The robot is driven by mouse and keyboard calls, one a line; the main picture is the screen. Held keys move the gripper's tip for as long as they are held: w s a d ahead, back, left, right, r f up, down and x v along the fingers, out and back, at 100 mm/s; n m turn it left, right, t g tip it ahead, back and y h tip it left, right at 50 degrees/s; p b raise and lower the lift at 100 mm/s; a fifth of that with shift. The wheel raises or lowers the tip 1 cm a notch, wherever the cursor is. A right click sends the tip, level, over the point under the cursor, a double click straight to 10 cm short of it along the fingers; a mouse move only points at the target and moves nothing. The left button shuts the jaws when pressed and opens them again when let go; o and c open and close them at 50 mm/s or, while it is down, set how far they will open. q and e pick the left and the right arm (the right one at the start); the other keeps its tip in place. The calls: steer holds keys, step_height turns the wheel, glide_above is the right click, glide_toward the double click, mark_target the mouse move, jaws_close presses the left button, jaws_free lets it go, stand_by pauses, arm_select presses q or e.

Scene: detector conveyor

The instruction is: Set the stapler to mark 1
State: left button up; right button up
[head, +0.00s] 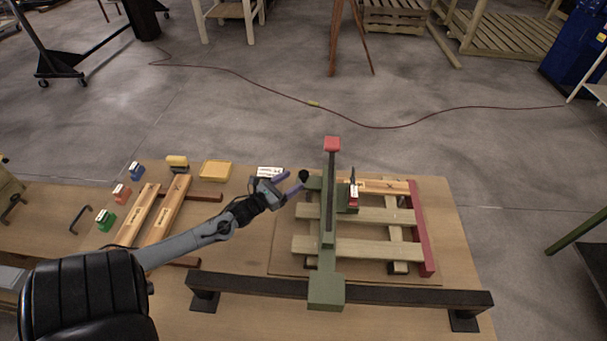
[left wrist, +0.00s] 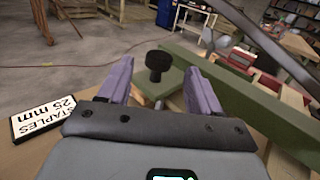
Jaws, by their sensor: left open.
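A green device (head: 327,230) with a long beam and a red end block (head: 332,144) stands over a slatted wooden frame; I take it to be the stapler. A black round knob (head: 303,176) stands at its left side, on a green plate. The knob also shows in the left wrist view (left wrist: 158,62), upright between and beyond my finger tips. My left gripper (head: 291,181) is open and empty, its purple fingers pointing at the knob, seemingly without touching it. No numbered mark is readable. My right gripper is not in view.
A label reading "STAPLES 25 mm" (left wrist: 42,118) lies left of my gripper. Wooden planks (head: 163,210), a yellow tray (head: 216,170) and small coloured items lie at the table's left. A dark rail (head: 400,296) runs along the front. A crimson bar (head: 420,230) bounds the slats at right.

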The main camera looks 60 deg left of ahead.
mark_target(300, 176)
arm_select(q)
steer(key=shift+w+a, duration=0.15)
steer(key=shift+w, duration=0.85)
steer(key=shift+w+a, duration=0.2)
steer(key=shift+w, duration=0.85)
steer(key=shift+w+a, duration=0.15)
steer(key=shift+w, duration=0.85)
jaws_close()
